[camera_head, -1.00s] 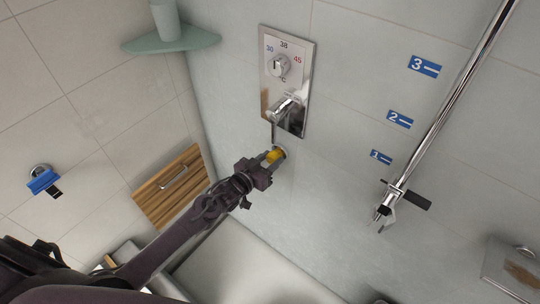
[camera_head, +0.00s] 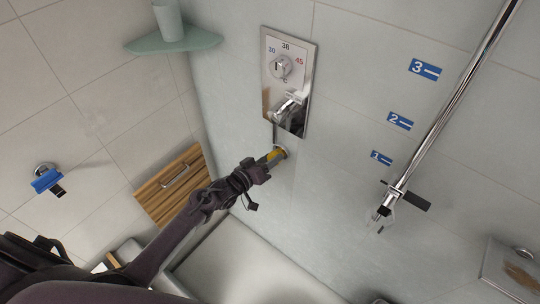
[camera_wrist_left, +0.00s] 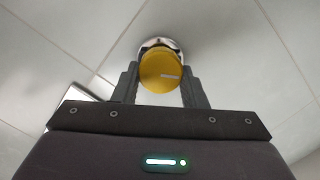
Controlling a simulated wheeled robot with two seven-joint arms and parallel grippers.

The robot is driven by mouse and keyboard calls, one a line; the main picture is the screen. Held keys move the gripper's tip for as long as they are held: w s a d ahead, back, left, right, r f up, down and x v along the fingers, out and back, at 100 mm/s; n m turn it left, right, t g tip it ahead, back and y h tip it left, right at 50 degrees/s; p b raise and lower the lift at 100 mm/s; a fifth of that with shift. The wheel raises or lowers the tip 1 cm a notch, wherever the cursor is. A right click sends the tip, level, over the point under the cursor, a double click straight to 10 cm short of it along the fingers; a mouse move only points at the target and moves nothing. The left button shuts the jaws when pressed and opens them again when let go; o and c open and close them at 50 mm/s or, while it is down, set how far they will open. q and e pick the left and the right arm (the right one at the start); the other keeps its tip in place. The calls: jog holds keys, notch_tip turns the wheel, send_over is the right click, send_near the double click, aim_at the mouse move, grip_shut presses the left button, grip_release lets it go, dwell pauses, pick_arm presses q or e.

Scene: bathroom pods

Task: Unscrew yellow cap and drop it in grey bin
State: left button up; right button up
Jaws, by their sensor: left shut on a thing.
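The yellow cap (camera_head: 275,155) sits on a round chrome fitting on the tiled wall, below the shower control plate. In the left wrist view the yellow cap (camera_wrist_left: 161,71) shows face-on with a pale line mark, and the chrome fitting (camera_wrist_left: 157,43) shows behind its upper edge. My left gripper (camera_head: 272,159) reaches in from the lower left and is shut on the cap, one finger on each side. It also shows in the left wrist view (camera_wrist_left: 161,84). My right gripper is not in view. I see no bin that is clearly grey.
The chrome control plate (camera_head: 288,82) with its dial is just above the cap. A wooden panel (camera_head: 172,186) is on the left wall. A chrome rail (camera_head: 450,105) runs at the right beside blue number tags. A glass corner shelf (camera_head: 190,42) holds a cup.

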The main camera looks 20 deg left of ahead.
pick_arm(q)
jog(key=n, duration=0.2)
jog(key=shift+n+h, duration=0.4)
jog(key=shift+a+f+n, duration=0.1)
jog(key=shift+n, duration=1.5)
jog(key=n+h, duration=0.1)
jog(key=n, duration=0.2)
jog(key=shift+f+t, duration=0.1)
jog(key=shift+t, duration=0.3)
jog(key=o, duration=1)
jog(key=shift+c, duration=0.2)
jog(key=shift+p, duration=0.3)
